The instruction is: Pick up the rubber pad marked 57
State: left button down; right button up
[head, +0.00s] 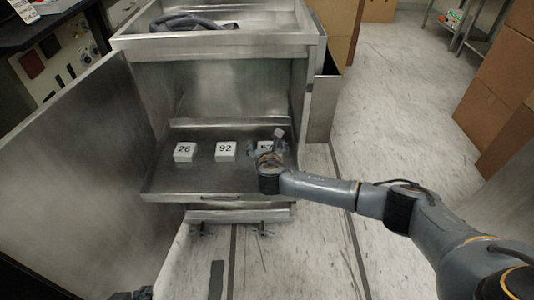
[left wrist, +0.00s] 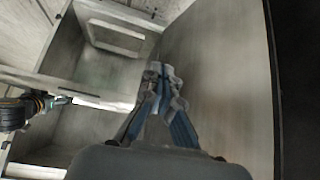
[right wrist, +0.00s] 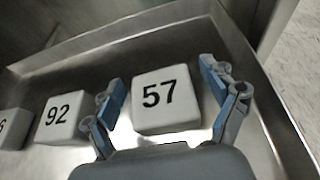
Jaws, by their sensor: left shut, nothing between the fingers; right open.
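The white rubber pad marked 57 (right wrist: 165,98) lies flat in a metal tray, number up, in the right wrist view. In the head view it is mostly hidden behind my right gripper (head: 267,147). My right gripper (right wrist: 162,82) is open, with one finger on each side of the pad and visible gaps between. I cannot tell how far the fingertips are above the tray. My left gripper (left wrist: 160,82) is shut and empty, in front of the cabinet door in the left wrist view. At most a dark bit of it shows at the head view's bottom edge.
Pads marked 92 (head: 225,151) and 26 (head: 185,152) lie left of it in the pulled-out tray (head: 205,185). The cabinet door (head: 80,160) stands open at left. Cardboard boxes (head: 490,95) stand at right.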

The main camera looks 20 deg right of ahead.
jog(key=shift+w+d+f, duration=0.1)
jog(key=shift+w+f, duration=0.1)
jog(key=shift+w, duration=0.2)
jog(key=c, duration=1.3)
jog(key=shift+r, duration=0.1)
